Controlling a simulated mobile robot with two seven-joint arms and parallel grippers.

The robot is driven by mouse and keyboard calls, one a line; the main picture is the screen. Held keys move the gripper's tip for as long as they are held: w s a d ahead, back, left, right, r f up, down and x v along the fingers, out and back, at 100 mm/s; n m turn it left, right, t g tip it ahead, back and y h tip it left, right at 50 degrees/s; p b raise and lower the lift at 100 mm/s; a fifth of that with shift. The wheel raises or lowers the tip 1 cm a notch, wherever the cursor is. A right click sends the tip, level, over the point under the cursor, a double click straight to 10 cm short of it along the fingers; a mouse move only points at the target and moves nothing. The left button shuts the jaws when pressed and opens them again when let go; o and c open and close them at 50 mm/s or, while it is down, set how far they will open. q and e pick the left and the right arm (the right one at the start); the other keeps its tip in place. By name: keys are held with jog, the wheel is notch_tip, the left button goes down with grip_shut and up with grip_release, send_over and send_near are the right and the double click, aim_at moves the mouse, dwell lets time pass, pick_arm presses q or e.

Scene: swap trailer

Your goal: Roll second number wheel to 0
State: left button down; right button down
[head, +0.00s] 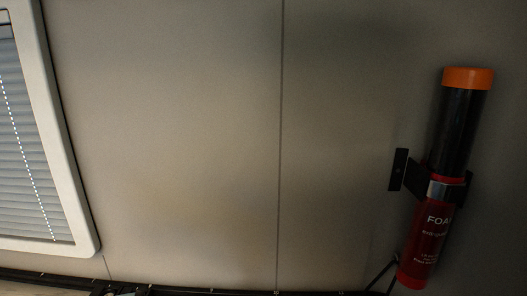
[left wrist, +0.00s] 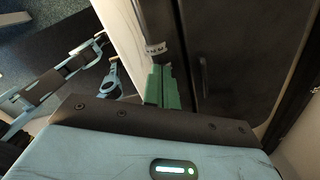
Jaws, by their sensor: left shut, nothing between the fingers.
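In the left wrist view a pale banded ring with dark characters (left wrist: 155,48), which looks like the number wheels, sits on a dark upright part beside a dark panel. The single characters are too small to read, so I cannot tell which wheel shows what. My left gripper (left wrist: 161,86) has its green fingers shut together, with nothing between them. Its tips are just below the ring in the picture; I cannot tell whether they touch it. The head view shows neither the wheels nor a gripper. I cannot make out my right gripper.
The dark panel (left wrist: 232,60) stands right of the fingers, with a pale wall edge (left wrist: 127,32) at their left. Light blue and dark jointed parts (left wrist: 65,75) lie further left. The head view shows a wall, a blind-covered window (head: 30,140) and a red extinguisher (head: 430,235).

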pick_arm(q)
jog(key=shift+w, duration=0.6)
pick_arm(e)
jog(key=shift+a+f, duration=0.1)
dwell(0.4)
pick_arm(q)
jog(key=shift+w, duration=0.2)
pick_arm(e)
jog(key=shift+s, duration=0.1)
dwell(0.3)
pick_arm(q)
jog(key=shift+r, duration=0.1)
jog(key=shift+r, duration=0.4)
jog(key=shift+p, duration=0.3)
pick_arm(e)
jog(key=shift+w+r, duration=0.5)
jog(key=shift+r, duration=0.1)
